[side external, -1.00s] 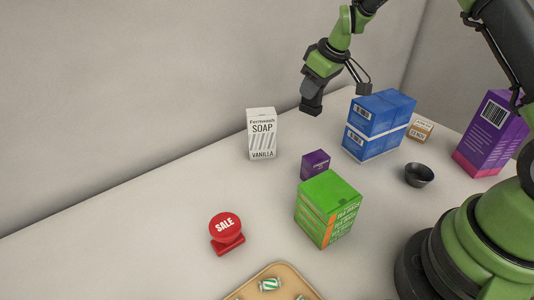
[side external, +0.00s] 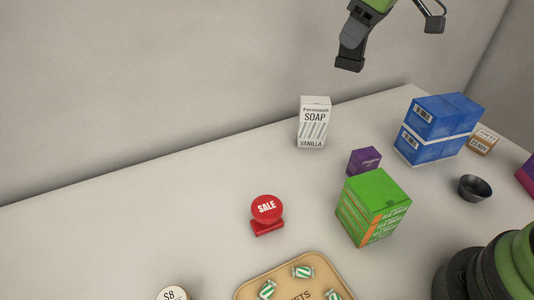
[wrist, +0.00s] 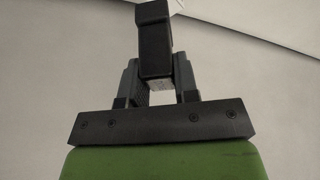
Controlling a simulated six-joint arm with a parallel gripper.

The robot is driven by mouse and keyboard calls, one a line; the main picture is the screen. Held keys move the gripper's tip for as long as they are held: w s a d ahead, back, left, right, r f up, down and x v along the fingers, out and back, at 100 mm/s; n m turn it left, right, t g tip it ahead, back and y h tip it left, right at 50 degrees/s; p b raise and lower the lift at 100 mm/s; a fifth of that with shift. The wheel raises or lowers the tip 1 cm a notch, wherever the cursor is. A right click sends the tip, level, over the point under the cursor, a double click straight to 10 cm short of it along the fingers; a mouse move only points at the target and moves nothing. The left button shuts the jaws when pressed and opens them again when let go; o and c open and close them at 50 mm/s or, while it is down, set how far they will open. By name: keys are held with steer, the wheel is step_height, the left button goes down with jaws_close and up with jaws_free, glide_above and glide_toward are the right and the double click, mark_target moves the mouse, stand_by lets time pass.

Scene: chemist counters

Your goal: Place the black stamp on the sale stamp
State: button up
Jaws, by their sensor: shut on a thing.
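The red sale stamp (side external: 267,211), with a round top reading SALE over a red base, stands on the counter in the middle of the side view. My gripper (wrist: 158,82) is shut on the black stamp (wrist: 153,35), a dark block between the fingers in the wrist view. In the side view the black stamp (side external: 349,56) hangs in the air near the top, above and right of the soap box and well apart from the sale stamp. The fingers are partly cut off there. The sale stamp is not in the wrist view.
A white soap box (side external: 313,124), small purple box (side external: 364,161), green box (side external: 372,205) and blue boxes (side external: 437,130) stand on the counter. A dark bowl (side external: 474,188) is at right. A tan tray (side external: 252,284) lies in front. The counter left of the sale stamp is clear.

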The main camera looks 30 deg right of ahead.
steer(key=s+a+n+g+y, duration=0.1)
steer(key=s+a+n, duration=0.15)
steer(key=a, duration=0.35)
steer(key=s+a+n+g, duration=0.1)
steer(key=a+n, duration=0.2)
steer(key=a, duration=0.3)
steer(key=n+g+y, duration=0.1)
steer(key=n+g, duration=0.1)
steer(key=n, duration=0.5)
glide_above(267, 207)
steer(key=shift+m, duration=0.25)
step_height(267, 207, down, 15)
steer(key=o, duration=0.9)
steer(key=shift+f, duration=0.1)
